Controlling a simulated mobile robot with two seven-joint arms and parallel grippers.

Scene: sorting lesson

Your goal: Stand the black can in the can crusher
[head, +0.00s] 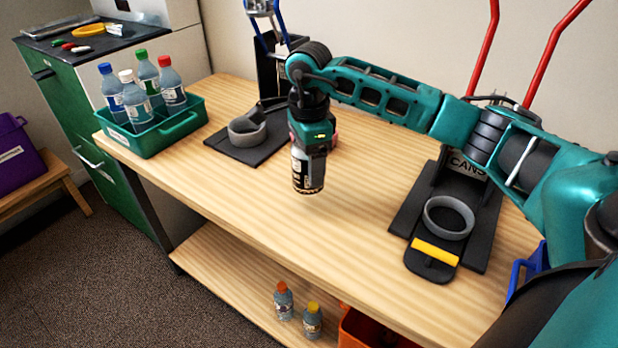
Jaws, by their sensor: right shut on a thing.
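The black can (308,182), with pale lettering, hangs upright below my right gripper (308,152). The gripper is shut on its upper part and hides the top. The can appears to be above the middle of the table, not touching it. The can crusher (436,258), marked "CANS", stands to the right on the table. It has a black base, a grey ring (449,218), a yellow strip and red handles. The ring looks empty. My right arm passes in front of its upper part. My left gripper is not in view.
A second black press with a grey ring (247,130) and blue handles stands behind and left of the can. A green caddy (172,138) of several bottles sits at the table's left end. The table (240,197) is clear around the front middle. Two bottles stand on the lower shelf.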

